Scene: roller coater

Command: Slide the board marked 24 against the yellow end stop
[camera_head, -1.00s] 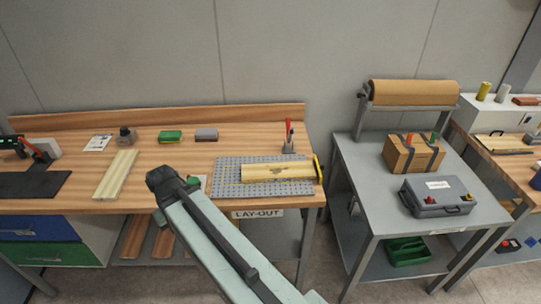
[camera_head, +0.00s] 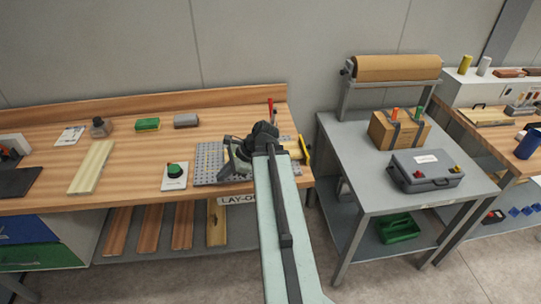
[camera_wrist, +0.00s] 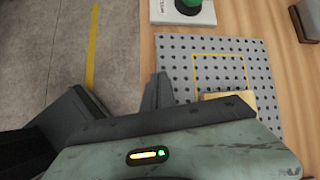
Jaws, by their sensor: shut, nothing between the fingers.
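A pale wooden board (camera_wrist: 232,98) lies on the grey perforated plate (camera_head: 208,160). In the head view my arm and gripper cover most of it, and no number is readable. The wrist view shows only one end of it, beside a yellow outline on the plate. The yellow end stop (camera_head: 305,150) stands at the plate's right end. Whether the board touches it is hidden. My gripper (camera_head: 234,163) is shut and empty, over the plate. In the wrist view its fingers (camera_wrist: 158,86) are left of the board's visible end; contact cannot be told.
A green button box (camera_head: 175,176) sits left of the plate. Another pale board (camera_head: 91,168) lies further left on the bench. A red-handled tool (camera_head: 270,108) stands behind the plate. A grey table (camera_head: 345,150) with a case stands to the right, past a gap.

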